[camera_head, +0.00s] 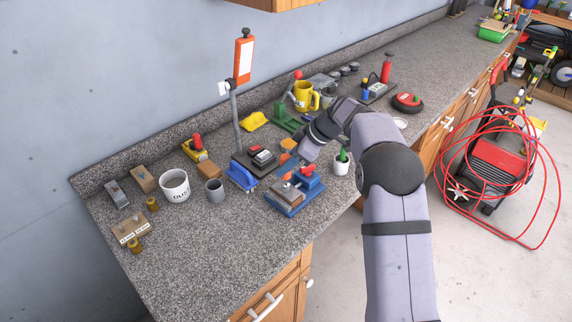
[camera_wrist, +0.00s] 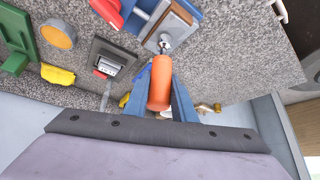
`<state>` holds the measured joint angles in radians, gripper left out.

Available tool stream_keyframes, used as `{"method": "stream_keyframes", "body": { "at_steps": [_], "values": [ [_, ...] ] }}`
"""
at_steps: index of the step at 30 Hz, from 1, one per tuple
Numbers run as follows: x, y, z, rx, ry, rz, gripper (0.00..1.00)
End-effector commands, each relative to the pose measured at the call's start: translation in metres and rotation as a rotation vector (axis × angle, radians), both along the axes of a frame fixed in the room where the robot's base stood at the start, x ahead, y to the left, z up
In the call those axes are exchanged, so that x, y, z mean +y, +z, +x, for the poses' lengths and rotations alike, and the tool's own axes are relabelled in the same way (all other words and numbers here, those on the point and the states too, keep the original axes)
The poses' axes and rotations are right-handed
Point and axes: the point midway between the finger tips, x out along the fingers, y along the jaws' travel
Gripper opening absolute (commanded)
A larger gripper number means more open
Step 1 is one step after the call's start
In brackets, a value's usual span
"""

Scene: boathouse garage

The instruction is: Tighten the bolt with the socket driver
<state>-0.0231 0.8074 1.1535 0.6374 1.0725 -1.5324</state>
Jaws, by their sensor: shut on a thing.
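My gripper (camera_wrist: 161,98) is shut on the orange handle of the socket driver (camera_wrist: 160,78), with a blue finger on either side. The driver's metal end points up the wrist picture to the edge of a wood-faced block (camera_wrist: 180,27) in a blue and red vise. Whether the socket touches or covers the bolt I cannot tell; the bolt itself is not clearly visible. In the head view my gripper (camera_head: 291,160) is over the counter just behind the blue vise (camera_head: 292,201); the driver's orange handle (camera_head: 288,144) shows at its fingers.
A dark device with a display (camera_head: 256,160) and a blue clamp-like tool (camera_head: 241,177) lie left of the vise. A grey cup (camera_head: 215,191) and a white bucket (camera_head: 174,188) are farther left.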

Motion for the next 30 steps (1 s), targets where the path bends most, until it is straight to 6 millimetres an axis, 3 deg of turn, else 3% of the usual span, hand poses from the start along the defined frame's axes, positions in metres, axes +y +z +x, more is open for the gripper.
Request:
{"method": "stream_keyframes", "body": {
  "at_steps": [10, 30],
  "values": [
    [0.0003, -0.0009, 0.0003, -0.003, -0.027, -0.001, 0.00],
    [0.0003, 0.0007, -0.0001, -0.001, -0.331, 0.001, 0.00]
  ]
}}
